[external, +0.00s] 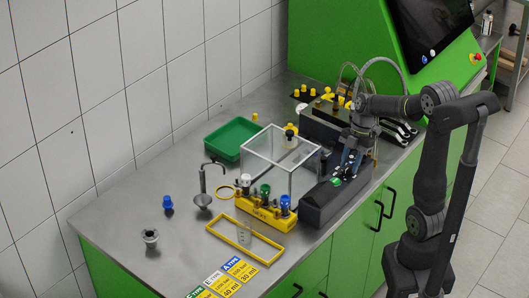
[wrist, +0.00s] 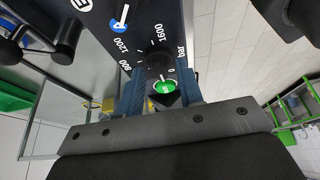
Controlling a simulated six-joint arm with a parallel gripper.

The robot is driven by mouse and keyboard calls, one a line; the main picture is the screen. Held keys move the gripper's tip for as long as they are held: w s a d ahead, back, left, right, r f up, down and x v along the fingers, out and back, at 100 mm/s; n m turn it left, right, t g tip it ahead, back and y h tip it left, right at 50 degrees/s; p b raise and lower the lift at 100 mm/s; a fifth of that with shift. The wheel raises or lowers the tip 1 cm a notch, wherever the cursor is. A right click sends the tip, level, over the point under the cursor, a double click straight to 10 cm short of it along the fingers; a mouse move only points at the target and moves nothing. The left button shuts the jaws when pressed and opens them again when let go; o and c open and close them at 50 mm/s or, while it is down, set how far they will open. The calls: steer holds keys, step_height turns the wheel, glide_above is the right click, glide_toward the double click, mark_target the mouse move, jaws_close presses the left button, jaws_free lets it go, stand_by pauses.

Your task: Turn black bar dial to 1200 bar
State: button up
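The black bar dial (wrist: 158,61) shows in the wrist view on a black panel, with white marks 800, 1200, 1600 and 0 around it. My gripper (wrist: 162,86) is just in front of it. Its two blue fingers stand apart, with a gap between them, around the near part of the dial area. A green round mark with white lettering (wrist: 163,88) shows between the fingers. I cannot make out where the dial points. In the external view, my gripper (external: 351,163) is low over the black box (external: 318,209); the dial itself is not clear there.
A blue-marked selector (wrist: 121,20) and black valve parts (wrist: 66,42) are near the panel. A clear box (external: 275,160) stands beside the black box. A yellow rack with bottles (external: 262,213), a green tray (external: 228,139) and a metal stand (external: 203,190) are on the bench.

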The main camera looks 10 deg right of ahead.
jaws_close()
